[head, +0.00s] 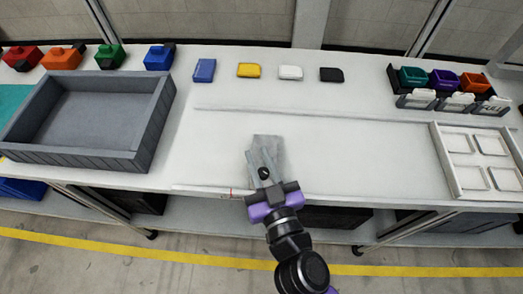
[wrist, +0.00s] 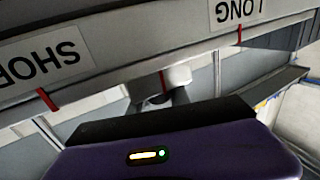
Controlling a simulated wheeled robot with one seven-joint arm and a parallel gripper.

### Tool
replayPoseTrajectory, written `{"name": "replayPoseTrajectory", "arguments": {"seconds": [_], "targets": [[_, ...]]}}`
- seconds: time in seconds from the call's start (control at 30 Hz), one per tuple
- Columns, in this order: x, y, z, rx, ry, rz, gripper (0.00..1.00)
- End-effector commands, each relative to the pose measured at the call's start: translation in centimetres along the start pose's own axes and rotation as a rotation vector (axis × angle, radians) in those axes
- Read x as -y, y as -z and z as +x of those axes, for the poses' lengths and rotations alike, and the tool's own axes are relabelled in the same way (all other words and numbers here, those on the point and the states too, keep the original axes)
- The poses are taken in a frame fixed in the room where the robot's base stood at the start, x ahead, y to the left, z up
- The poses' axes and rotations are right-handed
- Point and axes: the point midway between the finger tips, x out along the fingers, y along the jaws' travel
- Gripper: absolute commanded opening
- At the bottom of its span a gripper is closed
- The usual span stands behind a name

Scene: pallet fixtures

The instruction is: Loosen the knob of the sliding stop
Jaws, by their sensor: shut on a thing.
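The labels read SHORT, cut off at the left, and LONG, both upside down. In the head view my gripper (head: 266,181) is at the bench's front edge, and the stop and knob cannot be made out clearly. How tight the knob is cannot be told.
A blurred grey shape (head: 266,152) lies just beyond my gripper. A grey tray (head: 150,125) stands left, a white compartment tray (head: 447,168) right. Coloured blocks and small bins line the back. The bench top (head: 350,150) between the trays is mostly clear.

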Motion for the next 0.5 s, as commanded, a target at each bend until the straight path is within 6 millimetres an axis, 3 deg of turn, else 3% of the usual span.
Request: {"name": "replayPoseTrajectory", "arguments": {"seconds": [0.03,0.5], "targets": [[-0.1,0.7,0.0,0.004,0.023,0.0,0.0],[1.0,0.8,-0.1,0.005,0.265,-0.001,0.0]]}}
